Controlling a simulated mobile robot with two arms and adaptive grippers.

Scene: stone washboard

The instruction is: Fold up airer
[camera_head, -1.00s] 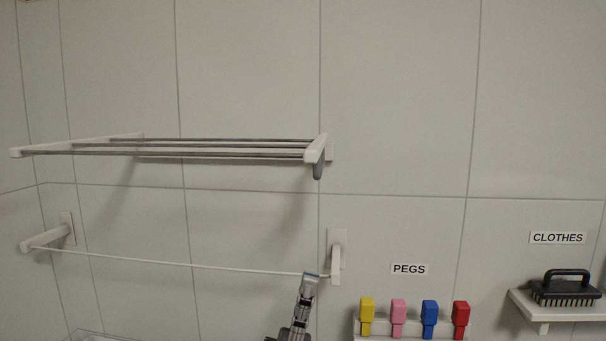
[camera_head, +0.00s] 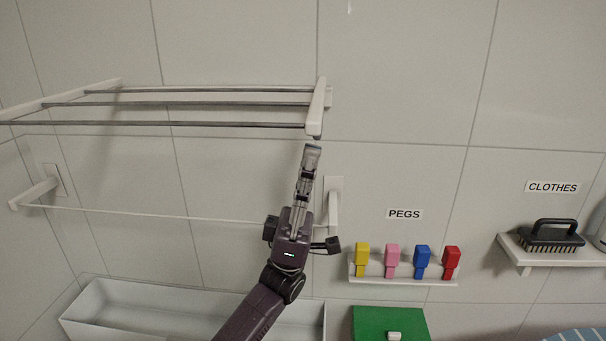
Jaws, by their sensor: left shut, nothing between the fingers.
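The airer (camera_head: 205,103) is out from the wall at the upper left, with white side arms and several grey rods running between them. Its right side arm (camera_head: 319,105) ends in a rounded front tip. My left gripper (camera_head: 312,148) is shut and empty, pointing up, with its tips just below that front tip. I cannot tell whether they touch. The grey part under the arm's tip is mostly hidden. My right gripper is not in view.
Below the airer a white line (camera_head: 150,215) runs between two wall brackets (camera_head: 334,205), behind my left arm. Coloured pegs (camera_head: 392,262) sit on a rack at right, with a brush (camera_head: 552,236) on a shelf. A white trough (camera_head: 110,310) and green box (camera_head: 390,322) lie below.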

